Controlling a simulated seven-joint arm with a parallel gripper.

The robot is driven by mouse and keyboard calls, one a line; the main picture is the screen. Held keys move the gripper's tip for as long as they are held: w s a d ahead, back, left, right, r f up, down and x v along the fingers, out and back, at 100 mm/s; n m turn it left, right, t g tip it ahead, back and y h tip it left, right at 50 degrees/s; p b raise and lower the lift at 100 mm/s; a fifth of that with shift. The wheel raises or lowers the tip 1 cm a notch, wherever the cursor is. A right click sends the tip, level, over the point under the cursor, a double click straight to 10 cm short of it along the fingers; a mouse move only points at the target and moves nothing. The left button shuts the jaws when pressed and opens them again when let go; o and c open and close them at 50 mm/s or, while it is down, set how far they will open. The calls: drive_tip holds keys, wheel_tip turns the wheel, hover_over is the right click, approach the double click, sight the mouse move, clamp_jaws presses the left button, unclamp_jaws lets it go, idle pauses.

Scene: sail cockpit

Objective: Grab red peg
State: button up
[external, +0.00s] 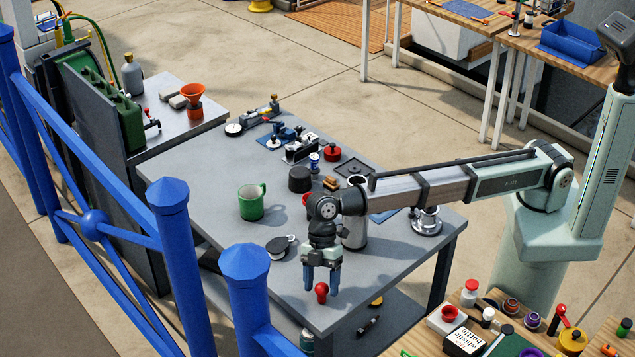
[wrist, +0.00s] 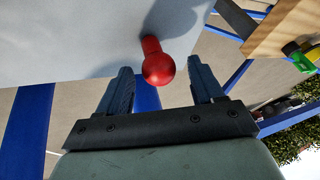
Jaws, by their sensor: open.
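The red peg (external: 321,290) stands near the front corner of the grey table, with a round ball top. In the wrist view the red peg (wrist: 158,66) shows its ball end and short stem, just beyond the fingertips and roughly between them. My gripper (external: 321,284) points down at the peg, its two blue fingers apart on either side of it in the external view. My gripper (wrist: 162,82) is open and empty in the wrist view. I cannot tell whether any finger touches the peg.
The grey table (external: 215,205) holds a green mug (external: 251,202), a steel cylinder (external: 355,228) behind my gripper and a dark round lidded item (external: 279,247) to its left. Blue railing posts (external: 250,290) stand in front. The table edge is close to the peg.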

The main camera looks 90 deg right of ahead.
drive_tip(key=shift+x, duration=1.05)
drive_tip(key=shift+c, duration=0.2)
drive_tip(key=c, duration=1)
drive_tip(key=shift+r, duration=0.2)
